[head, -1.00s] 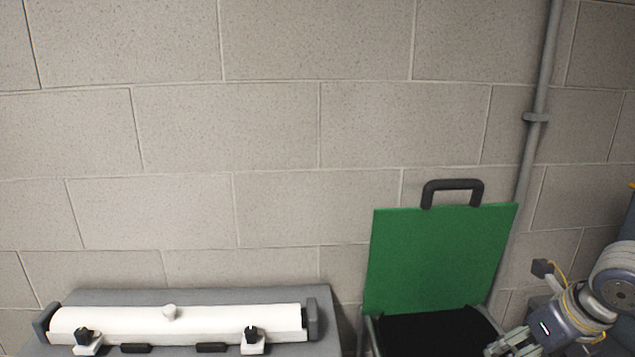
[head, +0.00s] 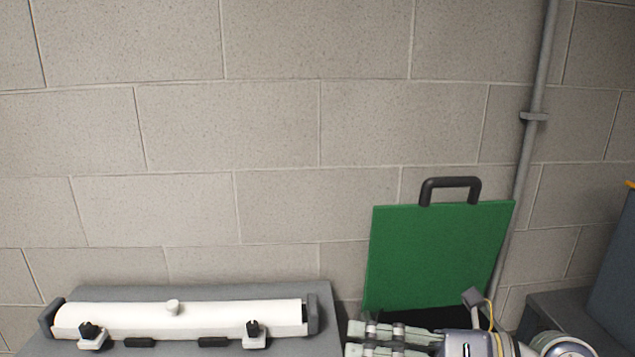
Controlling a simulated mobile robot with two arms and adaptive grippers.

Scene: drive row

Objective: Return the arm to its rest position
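My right arm comes in from the lower right. Its gripper (head: 358,338) lies low in the view, fingers pointing left, in front of the open green-lidded bin. Two pale finger parts show one above the other, but the bottom edge of the picture cuts them off, so their spread is unclear. I see nothing held between them. My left gripper is not in view.
The bin's green lid (head: 438,255) stands raised against the block wall, with a dark handle (head: 450,188) on top. Left of it, a grey unit carries a white roller-like cover (head: 200,319) with clamps. A grey cabinet (head: 570,310) stands at the right, near a wall pipe (head: 527,160).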

